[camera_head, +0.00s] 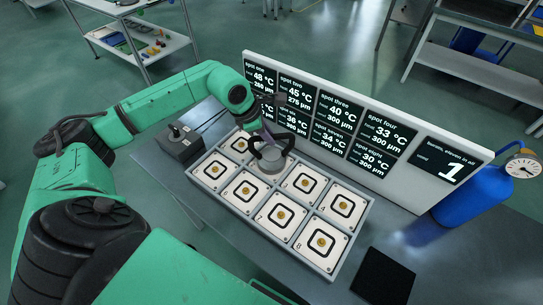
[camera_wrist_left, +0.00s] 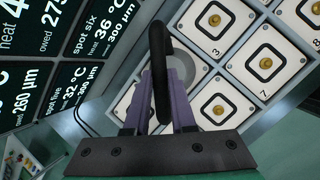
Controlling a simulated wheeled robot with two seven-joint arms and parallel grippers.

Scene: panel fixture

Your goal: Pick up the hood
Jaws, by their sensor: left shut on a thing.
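The hood (camera_head: 272,163) is a grey round cup with a black loop handle on top. It is over the second tile of the far row in the tray of square tiles (camera_head: 335,270) and hides that tile. I cannot tell whether it touches the tile. My left gripper (camera_head: 268,143) is shut on the hood's handle from above. In the left wrist view the black handle (camera_wrist_left: 160,75) stands between the purple fingers of the left gripper (camera_wrist_left: 160,100), with the grey cup (camera_wrist_left: 196,68) partly hidden behind. My right gripper is not in view.
A panel with black displays (camera_head: 340,120) stands along the tray's far side. A dark box with a knob (camera_head: 180,142) is left of the tray, a black pad (camera_head: 383,276) right. A blue cylinder (camera_head: 470,195) with a gauge (camera_head: 523,167) stands at the far right.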

